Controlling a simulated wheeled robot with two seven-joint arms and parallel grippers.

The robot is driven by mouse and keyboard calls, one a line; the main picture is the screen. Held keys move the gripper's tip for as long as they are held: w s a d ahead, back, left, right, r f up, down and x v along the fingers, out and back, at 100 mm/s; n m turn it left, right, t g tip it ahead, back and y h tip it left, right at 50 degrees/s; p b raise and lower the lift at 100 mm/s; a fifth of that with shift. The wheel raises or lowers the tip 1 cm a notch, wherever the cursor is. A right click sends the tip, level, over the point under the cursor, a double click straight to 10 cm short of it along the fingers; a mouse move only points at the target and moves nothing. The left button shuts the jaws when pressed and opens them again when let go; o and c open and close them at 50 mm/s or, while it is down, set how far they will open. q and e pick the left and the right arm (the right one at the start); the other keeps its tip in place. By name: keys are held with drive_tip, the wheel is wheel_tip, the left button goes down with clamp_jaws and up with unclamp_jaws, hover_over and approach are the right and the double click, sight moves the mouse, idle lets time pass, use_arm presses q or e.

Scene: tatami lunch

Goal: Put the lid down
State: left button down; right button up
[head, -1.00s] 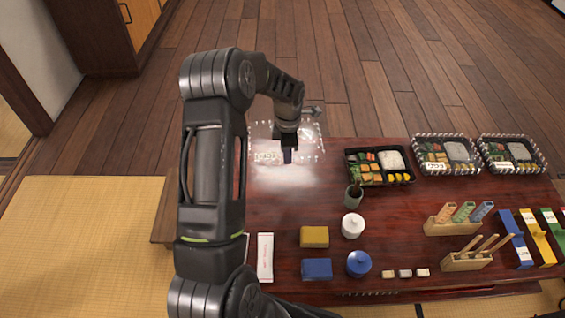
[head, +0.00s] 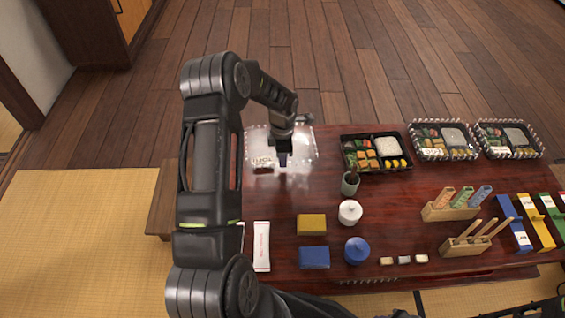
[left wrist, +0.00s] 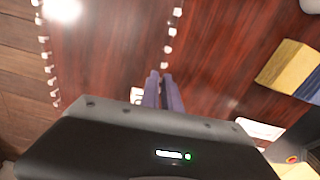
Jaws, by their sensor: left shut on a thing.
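The lid (head: 305,152) is clear, with a white-dashed rim and a small printed label at its near left. It is at the back left end of the dark red table (head: 280,198). My left gripper (head: 284,160) is shut on it. In the left wrist view the purple fingertips (left wrist: 163,92) are close together at the lid's dashed edge (left wrist: 168,48). The wood shows through the lid, and I cannot tell whether it touches the table. An uncovered bento box (head: 375,153) with rice and side dishes stands to the right of the lid.
Two covered bentos (head: 442,140) (head: 508,139) stand farther right. A dark green cup (head: 350,184), white pot (head: 350,212), blue pot (head: 357,251), yellow block (head: 312,225) and blue block (head: 314,257) stand nearer. Table between lid and blocks is clear.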

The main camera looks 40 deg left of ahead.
use_arm(q)
drive_tip(key=shift+f, duration=0.9)
drive_tip(key=shift+f, duration=0.2)
drive_tip(key=c, duration=1.6)
unclamp_jaws()
drive_tip(key=shift+r, duration=0.15)
drive_tip(key=shift+r, duration=0.2)
wheel_tip(320, 180, up, 12)
drive_tip(key=p, duration=0.3)
drive_tip(key=shift+s+f, duration=0.1)
